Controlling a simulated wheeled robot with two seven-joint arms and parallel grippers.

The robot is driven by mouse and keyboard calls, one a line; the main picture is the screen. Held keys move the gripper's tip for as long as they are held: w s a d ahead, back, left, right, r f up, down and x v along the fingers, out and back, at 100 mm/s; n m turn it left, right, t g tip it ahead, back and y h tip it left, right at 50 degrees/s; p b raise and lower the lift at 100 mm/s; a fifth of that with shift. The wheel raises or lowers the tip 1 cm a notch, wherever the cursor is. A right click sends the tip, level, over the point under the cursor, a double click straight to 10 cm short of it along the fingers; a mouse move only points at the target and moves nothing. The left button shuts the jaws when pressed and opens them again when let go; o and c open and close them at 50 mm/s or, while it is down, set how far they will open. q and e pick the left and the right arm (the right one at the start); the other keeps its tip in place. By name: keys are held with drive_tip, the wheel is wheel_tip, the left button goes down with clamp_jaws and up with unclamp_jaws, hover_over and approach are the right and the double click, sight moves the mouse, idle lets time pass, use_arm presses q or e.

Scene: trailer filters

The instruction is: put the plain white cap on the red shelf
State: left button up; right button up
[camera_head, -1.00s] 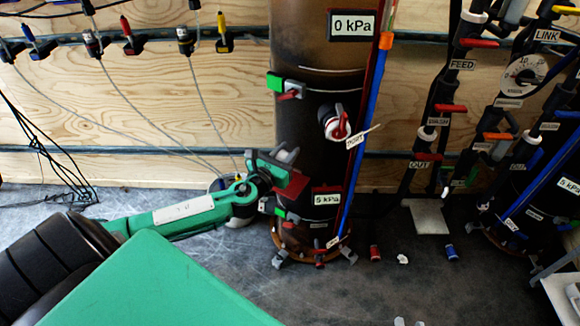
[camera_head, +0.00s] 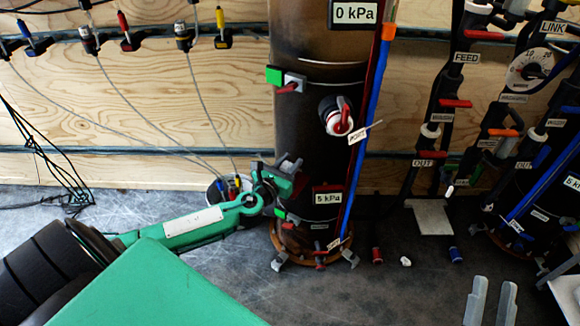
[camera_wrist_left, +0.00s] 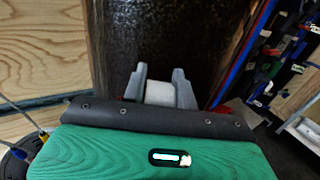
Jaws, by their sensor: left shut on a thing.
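My left gripper (camera_head: 290,163) is in front of the lower part of the dark brown column. In the left wrist view its two grey fingers (camera_wrist_left: 161,80) are shut on a plain white cap (camera_wrist_left: 160,93). The red shelf cannot be made out clearly; only small red bits show beside the fingers in the wrist view. My right gripper (camera_head: 494,286) shows at the lower right, its pale fingers apart with nothing between them.
The brown column (camera_head: 318,110) bears a white-red port (camera_head: 338,117) and a 5 kPa label (camera_head: 327,198). A red piece (camera_head: 376,256), a small white piece (camera_head: 405,261) and a blue piece (camera_head: 455,255) lie on the floor. A bucket stands left of the column; dark pipework fills the right.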

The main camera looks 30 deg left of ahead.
use_arm(q)
drive_tip(key=shift+w+f, duration=0.1)
drive_tip(key=shift+f, duration=0.05)
use_arm(e)
drive_tip(key=shift+s+d+r+t, duration=0.15)
drive_tip(key=shift+r+t, duration=0.05)
drive_tip(key=shift+r, duration=0.15)
drive_tip(key=shift+s+d+r+t, duration=0.1)
drive_tip(key=shift+r+t, duration=0.1)
drive_tip(key=shift+r, duration=0.15)
use_arm(q)
drive_tip(key=shift+f, duration=0.1)
drive_tip(key=o, duration=1)
drive_tip(key=shift+o, duration=0.2)
use_arm(e)
drive_tip(key=shift+s+d+r+t, duration=0.1)
drive_tip(key=shift+r+t, duration=0.15)
drive_tip(key=shift+t, duration=0.05)
